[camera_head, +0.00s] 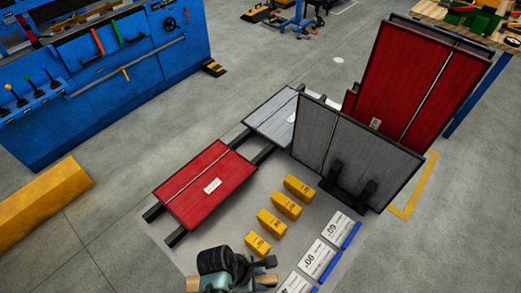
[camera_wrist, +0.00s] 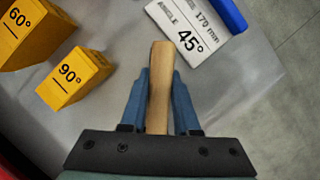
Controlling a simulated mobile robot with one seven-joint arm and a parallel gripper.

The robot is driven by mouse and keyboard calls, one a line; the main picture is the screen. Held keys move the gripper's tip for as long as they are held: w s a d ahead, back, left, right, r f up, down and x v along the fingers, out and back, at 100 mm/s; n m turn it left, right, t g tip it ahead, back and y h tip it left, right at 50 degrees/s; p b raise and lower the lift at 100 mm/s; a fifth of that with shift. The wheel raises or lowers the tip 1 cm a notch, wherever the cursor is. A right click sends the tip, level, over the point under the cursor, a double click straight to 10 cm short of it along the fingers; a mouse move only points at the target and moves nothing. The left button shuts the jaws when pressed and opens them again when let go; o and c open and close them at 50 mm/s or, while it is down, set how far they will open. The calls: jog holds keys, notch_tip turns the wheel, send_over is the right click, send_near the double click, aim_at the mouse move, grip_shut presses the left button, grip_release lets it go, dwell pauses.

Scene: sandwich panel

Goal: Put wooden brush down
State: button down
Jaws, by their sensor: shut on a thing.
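My gripper (camera_wrist: 159,95) is shut on the wooden brush (camera_wrist: 160,72), with its blue-grey fingers on either side of the light wooden handle. The handle points away from the palm between the fingers; its lower end and the brush's head are hidden in the wrist view. In the head view my gripper (camera_head: 238,284) is at the bottom edge, and light wood of the brush (camera_head: 265,280) shows beside it. The brush is over the grey floor mat (camera_head: 165,235); I cannot tell whether it touches the mat.
Yellow angle blocks (camera_head: 257,244) stand in a row, one marked 90° (camera_wrist: 72,78). White cards (camera_head: 318,259) with blue edges lie to their right, one marked 45° (camera_wrist: 188,25). A red panel (camera_head: 207,186) lies behind; a grey panel (camera_head: 350,145) stands upright. Bare mat shows between blocks and cards.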

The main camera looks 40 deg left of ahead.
jog(key=shift+f, duration=0.15)
jog(key=c, duration=0.6)
grip_release()
jog(key=shift+c, duration=0.2)
